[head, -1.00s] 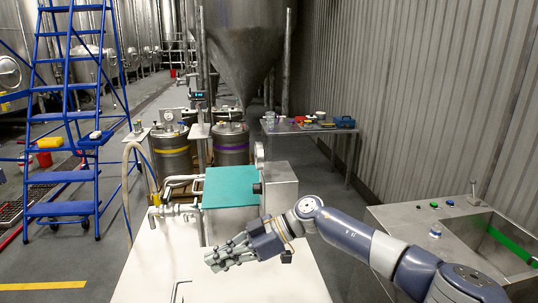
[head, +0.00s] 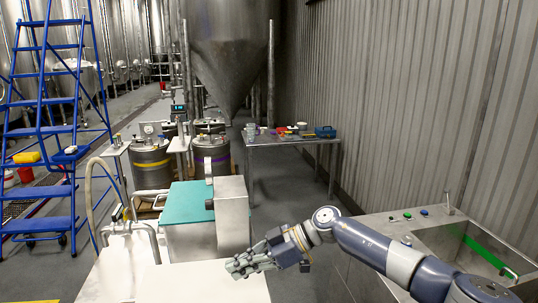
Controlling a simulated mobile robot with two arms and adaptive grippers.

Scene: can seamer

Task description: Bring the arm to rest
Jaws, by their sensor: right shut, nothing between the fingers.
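My right gripper (head: 243,268) is shut and empty. It hangs over the front right part of the white table (head: 190,286), and my right arm reaches in from the lower right corner. The can seamer, a steel box with a teal top (head: 188,203), stands just behind and to the left of the gripper, apart from it. My left gripper does not show.
A steel sink unit (head: 365,222) with coloured buttons stands at right under my arm. A back table (head: 290,141) holds small items. Kegs (head: 152,165) and a blue ladder (head: 45,150) stand at left. The floor (head: 290,200) between is clear.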

